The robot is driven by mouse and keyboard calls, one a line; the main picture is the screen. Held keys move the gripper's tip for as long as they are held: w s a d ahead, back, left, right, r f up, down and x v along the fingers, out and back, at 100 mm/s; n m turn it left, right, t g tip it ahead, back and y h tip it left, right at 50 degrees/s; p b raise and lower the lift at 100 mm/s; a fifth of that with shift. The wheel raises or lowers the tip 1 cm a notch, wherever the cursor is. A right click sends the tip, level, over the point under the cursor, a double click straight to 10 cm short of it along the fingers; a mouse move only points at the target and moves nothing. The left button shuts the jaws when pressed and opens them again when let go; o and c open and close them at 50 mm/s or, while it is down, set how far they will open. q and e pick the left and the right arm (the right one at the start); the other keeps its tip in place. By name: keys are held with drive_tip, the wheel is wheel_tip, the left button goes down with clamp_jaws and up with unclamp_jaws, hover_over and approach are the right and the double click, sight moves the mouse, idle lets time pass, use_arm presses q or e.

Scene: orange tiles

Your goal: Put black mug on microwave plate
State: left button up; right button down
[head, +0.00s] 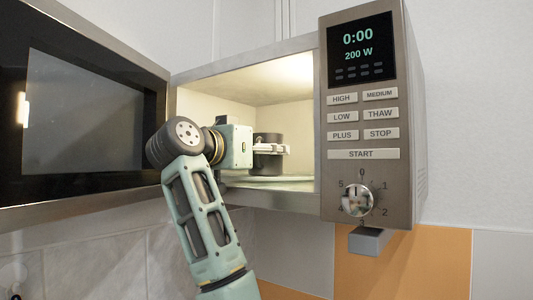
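The black mug (267,139) is upright inside the open microwave, over the round glass microwave plate (245,183). I cannot tell whether its base touches the plate. My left gripper (272,148) reaches into the microwave from the left, with its pale fingers level at the mug's middle. A finger crosses in front of the mug. The far side of the grip is hidden, so I cannot tell whether the fingers press on the mug. My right gripper is not in view.
The microwave door (85,115) stands wide open at the left, close to my arm. The control panel (365,115) at the right reads 0:00 and 200 W, with a dial below. The cavity is lit, with free room behind and right of the mug.

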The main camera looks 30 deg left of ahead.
use_arm(q)
drive_tip(key=o, duration=1.5)
drive_tip(key=shift+d, duration=0.1)
drive_tip(key=shift+o, duration=1.1)
drive_tip(key=shift+d, duration=0.1)
drive_tip(key=shift+s, duration=0.15)
drive_tip(key=s+b, duration=0.1)
drive_tip(key=s, duration=0.2)
drive_tip(key=s+a+b, duration=0.1)
drive_tip(key=s+b, duration=0.1)
drive_tip(key=s, duration=0.2)
drive_tip(key=s+b, duration=0.1)
drive_tip(key=s, duration=0.2)
drive_tip(key=shift+s+a, duration=0.35)
drive_tip(key=shift+a, duration=0.05)
drive_tip(key=shift+s+b, duration=0.3)
drive_tip(key=shift+s, duration=0.2)
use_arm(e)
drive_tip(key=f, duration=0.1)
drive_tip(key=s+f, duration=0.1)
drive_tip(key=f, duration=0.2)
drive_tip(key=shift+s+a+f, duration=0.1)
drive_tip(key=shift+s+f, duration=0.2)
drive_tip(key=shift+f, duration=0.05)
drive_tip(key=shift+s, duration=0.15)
